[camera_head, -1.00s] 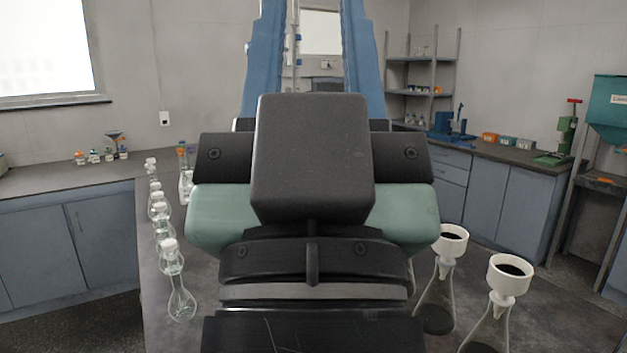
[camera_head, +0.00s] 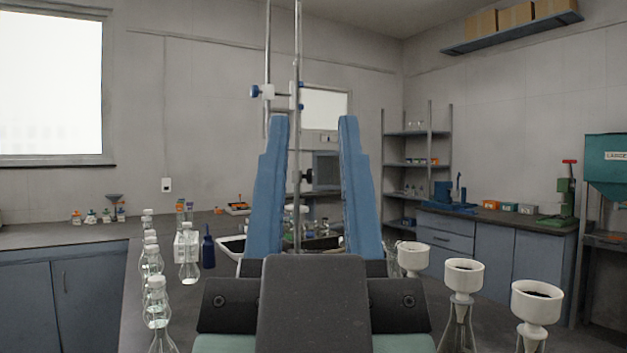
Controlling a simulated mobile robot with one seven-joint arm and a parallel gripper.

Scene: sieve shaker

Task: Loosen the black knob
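My gripper (camera_head: 313,120) is in the middle of the view, its two blue fingers pointing up and wide apart. It is open, with nothing held between the fingers. A small dark knob (camera_head: 307,176) shows through the gap between the fingers, beside an upright metal rod (camera_head: 297,140) and in front of a grey box (camera_head: 327,170). I cannot tell which of these it is fixed to, or how far beyond the fingertips it lies. My gripper's body hides what is low in the middle.
Blue-knobbed clamps (camera_head: 268,92) sit on the rods above the left finger. A row of glass flasks (camera_head: 157,305) lines the bench at left, with a dark blue bottle (camera_head: 208,248) nearby. White funnels on flasks (camera_head: 464,275) stand close at right. A tray (camera_head: 232,246) lies behind the left finger.

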